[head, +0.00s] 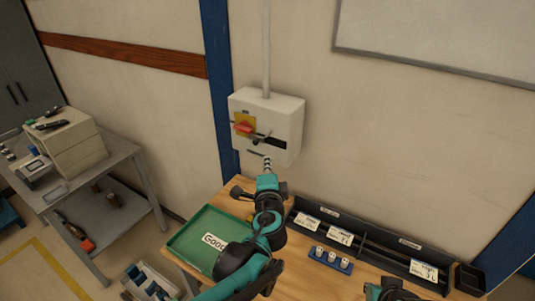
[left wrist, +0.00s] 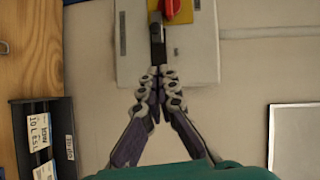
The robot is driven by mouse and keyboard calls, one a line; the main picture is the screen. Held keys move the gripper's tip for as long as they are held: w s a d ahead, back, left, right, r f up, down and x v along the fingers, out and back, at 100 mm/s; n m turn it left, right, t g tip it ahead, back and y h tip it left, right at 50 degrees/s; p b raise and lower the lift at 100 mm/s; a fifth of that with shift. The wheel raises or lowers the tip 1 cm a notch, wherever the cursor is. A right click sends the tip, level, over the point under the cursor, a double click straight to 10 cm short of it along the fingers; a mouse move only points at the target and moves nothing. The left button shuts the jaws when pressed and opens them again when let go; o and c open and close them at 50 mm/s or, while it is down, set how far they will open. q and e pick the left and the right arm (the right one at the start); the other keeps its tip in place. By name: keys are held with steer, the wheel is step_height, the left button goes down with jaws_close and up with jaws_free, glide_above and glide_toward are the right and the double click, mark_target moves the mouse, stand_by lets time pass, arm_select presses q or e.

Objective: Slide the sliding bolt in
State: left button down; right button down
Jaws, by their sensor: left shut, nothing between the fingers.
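A white box (head: 287,117) hangs on the wall, with a red handle (head: 243,127) on a yellow plate on its front. The dark sliding bolt (head: 261,139) is below and right of the handle; a dark bar (left wrist: 157,45) shows there in the left wrist view. My left gripper (head: 267,158) is shut and empty, just below the bolt. In the left wrist view its fingertips (left wrist: 160,73) are together at the end of the dark bar. I cannot tell whether they touch it. Part of my right arm shows at the bottom right, its fingers out of view.
A green tray (head: 190,234) lies on the wooden bench below the box. A black bin rack (head: 372,247) with labels and a blue block (head: 331,261) with white pieces are to the right. A grey cart (head: 118,160) stands at the left. The wall around the box is clear.

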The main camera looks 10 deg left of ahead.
arm_select(q)
steer(key=v, duration=0.3)
stand_by(0.5)
